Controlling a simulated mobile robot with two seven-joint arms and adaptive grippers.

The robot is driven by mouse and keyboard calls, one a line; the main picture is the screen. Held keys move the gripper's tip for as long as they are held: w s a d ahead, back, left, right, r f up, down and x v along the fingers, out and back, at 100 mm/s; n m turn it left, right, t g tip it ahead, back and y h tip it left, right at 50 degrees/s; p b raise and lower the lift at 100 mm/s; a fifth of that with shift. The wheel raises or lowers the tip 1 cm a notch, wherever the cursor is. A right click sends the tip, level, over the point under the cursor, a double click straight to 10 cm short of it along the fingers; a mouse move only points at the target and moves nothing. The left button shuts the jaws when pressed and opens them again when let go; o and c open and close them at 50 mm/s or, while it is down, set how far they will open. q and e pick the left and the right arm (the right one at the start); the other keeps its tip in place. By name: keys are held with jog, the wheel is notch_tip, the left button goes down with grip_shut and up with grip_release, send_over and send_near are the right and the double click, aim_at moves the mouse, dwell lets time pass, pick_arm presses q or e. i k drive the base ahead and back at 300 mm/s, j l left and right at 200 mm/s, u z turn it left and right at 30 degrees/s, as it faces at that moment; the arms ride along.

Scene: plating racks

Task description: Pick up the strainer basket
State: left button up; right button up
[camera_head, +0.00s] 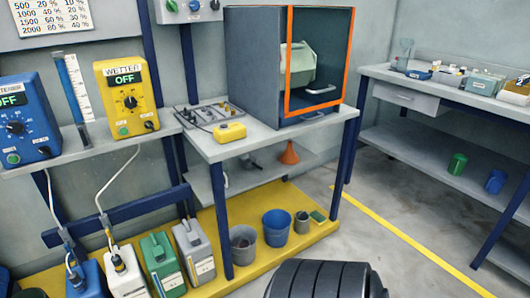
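I cannot clearly pick out a strainer basket in the head view. Several containers stand on the yellow floor platform (325,232) under the middle table. A grey bucket (243,253) there has something dark inside. A blue bucket (277,230) stands to its right. A small grey container (302,224) with something in it stands further right. I cannot tell whether any of these is the basket. Neither of my grippers is in view.
A grey cabinet (254,65) with an orange-framed front stands on the middle table (215,150). An orange funnel (289,153) is on the shelf below. Several jugs stand at lower left. A side bench (440,88) is at right. Open floor (400,215) lies between, with a yellow line.

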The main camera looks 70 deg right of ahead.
aim_at(301, 218)
jog(key=z, duration=2.6)
